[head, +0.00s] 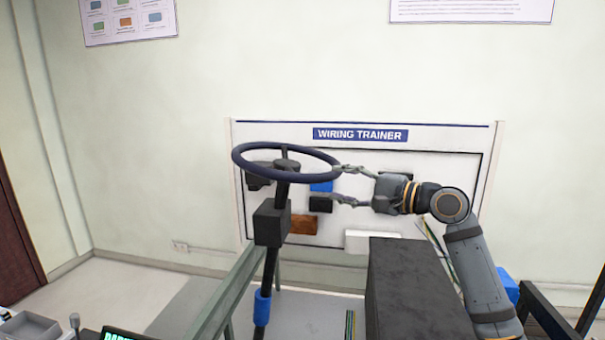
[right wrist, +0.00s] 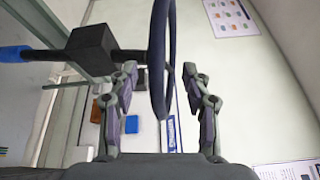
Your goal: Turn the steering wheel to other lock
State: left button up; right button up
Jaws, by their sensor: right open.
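The dark blue steering wheel (head: 237,160) sits nearly level on top of a black column with a block below it. My right gripper (head: 340,182) comes in from the right, at the right side of the rim. Its fingers are open, one near rim height and one below. In the right wrist view the wheel rim (right wrist: 158,62) runs between the two spread fingers of my right gripper (right wrist: 160,85); I cannot tell whether either finger touches it. My left gripper is not in either view.
The wiring trainer board (head: 360,135) stands behind the wheel. A dark box (head: 410,285) stands at the lower right, below my right arm. A green-grey frame rail (head: 240,285) runs beside the column. A grey tray (head: 30,328) lies at the lower left.

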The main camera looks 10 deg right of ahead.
aim_at(309, 179)
jog(key=p+x, duration=0.3)
jog(key=x, duration=0.4)
jog(key=shift+s+a+r, duration=0.15)
jog(key=shift+r, duration=0.05)
jog(key=x, duration=0.1)
jog(key=p+x, duration=0.1)
jog(key=x, duration=0.2)
jog(key=shift+d+f, duration=0.25)
jog(key=shift+f, duration=0.1)
jog(key=shift+p, duration=0.3)
jog(key=shift+a, duration=0.1)
jog(key=shift+c, duration=1.2)
jog(key=shift+f, duration=0.1)
jog(key=shift+c, duration=1.4)
jog(key=c, duration=0.4)
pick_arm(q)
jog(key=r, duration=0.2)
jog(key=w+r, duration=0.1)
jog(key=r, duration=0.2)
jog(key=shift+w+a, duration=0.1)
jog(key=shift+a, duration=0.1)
pick_arm(e)
grip_shut()
